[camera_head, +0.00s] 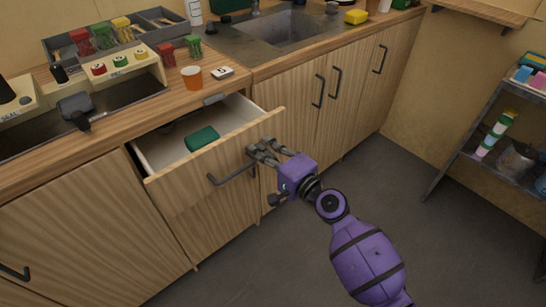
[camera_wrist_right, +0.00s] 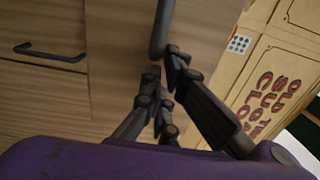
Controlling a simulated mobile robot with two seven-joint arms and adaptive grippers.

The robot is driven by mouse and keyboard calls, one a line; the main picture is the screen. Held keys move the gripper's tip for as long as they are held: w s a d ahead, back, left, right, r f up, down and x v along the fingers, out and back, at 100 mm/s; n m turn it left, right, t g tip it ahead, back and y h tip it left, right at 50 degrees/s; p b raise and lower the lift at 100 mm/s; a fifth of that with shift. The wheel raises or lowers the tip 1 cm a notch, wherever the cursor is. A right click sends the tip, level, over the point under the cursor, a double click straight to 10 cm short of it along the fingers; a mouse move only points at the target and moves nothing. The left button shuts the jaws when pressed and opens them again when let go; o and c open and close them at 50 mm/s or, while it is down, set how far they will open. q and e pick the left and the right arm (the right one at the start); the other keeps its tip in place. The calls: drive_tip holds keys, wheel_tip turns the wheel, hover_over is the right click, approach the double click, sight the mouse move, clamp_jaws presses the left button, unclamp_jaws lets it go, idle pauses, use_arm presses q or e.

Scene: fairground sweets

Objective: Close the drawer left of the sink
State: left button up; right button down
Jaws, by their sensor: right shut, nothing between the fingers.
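The drawer (camera_head: 215,160) left of the sink (camera_head: 285,28) stands pulled out, its wooden front facing me. Its white inside holds a green cloth-like item (camera_head: 202,139). Whether the fingertips touch the front is not clear. My left gripper is out of view.
On the counter above the drawer stand an orange cup (camera_head: 191,77) and a small white card (camera_head: 222,72). Closed cupboards (camera_head: 340,95) run to the right. A metal shelf (camera_head: 490,150) stands at the far right. The grey floor (camera_head: 420,220) is clear.

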drive_tip(key=b+x, duration=0.4)
drive_tip(key=x, duration=1)
drive_tip(key=shift+w+a+f, duration=0.1)
drive_tip(key=shift+w+f, duration=0.05)
drive_tip(key=shift+w+a, duration=0.1)
drive_tip(key=shift+w, duration=0.05)
drive_tip(key=shift+r, duration=0.25)
